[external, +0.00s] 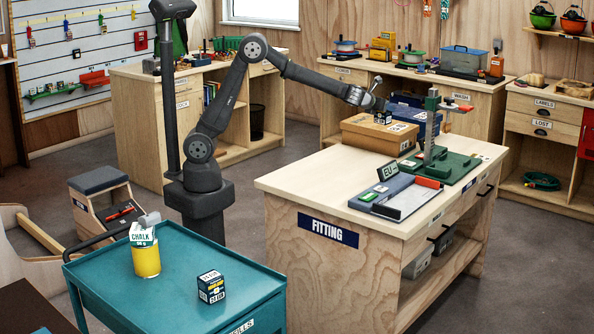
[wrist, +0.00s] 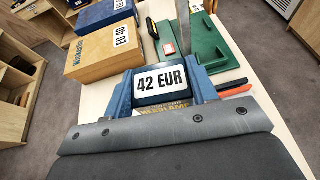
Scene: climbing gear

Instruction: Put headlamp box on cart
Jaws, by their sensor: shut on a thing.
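My gripper (external: 381,106) is shut on a small dark blue box, the headlamp box (external: 383,118), and holds it above the left part of the fitting bench. In the wrist view, the headlamp box (wrist: 164,86) sits between the two fingers of my gripper (wrist: 166,92). A white "42 EUR" label faces the camera, with partly hidden lettering below it. The teal cart (external: 190,256) stands at the lower left, well away from my gripper. A yellow chalk container (external: 146,260) and a dark "24 EUR" box (external: 211,288) stand on it.
A tan shoe box (external: 372,134) and a blue box (external: 420,115) stand on the fitting bench (external: 300,178) near my gripper. A green stand (external: 445,165) and a grey tray (external: 408,198) are further right. The cart top has free room between and around its items.

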